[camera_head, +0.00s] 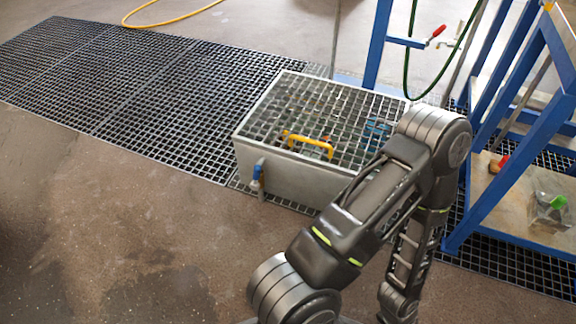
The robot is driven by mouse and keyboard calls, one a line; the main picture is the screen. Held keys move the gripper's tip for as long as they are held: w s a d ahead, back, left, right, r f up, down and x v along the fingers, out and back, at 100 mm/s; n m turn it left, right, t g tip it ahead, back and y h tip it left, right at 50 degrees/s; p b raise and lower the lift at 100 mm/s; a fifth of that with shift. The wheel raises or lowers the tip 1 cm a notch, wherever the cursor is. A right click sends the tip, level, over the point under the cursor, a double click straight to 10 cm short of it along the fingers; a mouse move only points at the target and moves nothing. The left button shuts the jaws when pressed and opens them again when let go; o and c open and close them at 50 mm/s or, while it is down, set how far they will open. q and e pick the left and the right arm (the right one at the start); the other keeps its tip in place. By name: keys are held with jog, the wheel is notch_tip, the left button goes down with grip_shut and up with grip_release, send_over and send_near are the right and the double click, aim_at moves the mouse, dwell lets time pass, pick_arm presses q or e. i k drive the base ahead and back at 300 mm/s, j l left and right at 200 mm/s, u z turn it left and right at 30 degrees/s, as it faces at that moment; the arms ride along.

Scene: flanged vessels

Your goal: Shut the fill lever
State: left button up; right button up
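A lever with a red grip (435,34) sticks out at an upward slant from a short blue arm on the blue post at the top right. I cannot tell for sure that it is the fill lever. A small valve with a blue handle (257,172) sits on the left end of the front of a grey tank (290,178); its handle looks roughly upright. One of my arms crosses the lower right in front of the tank, bends at the top and runs back down. Neither gripper shows in the head view.
A blue frame (508,185) with shelves stands at right, and a green hose (410,75) hangs behind the tank. Dark floor grating (150,90) lies left; the concrete at lower left is clear.

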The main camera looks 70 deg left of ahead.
aim_at(254, 185)
jog(key=u, duration=2.6)
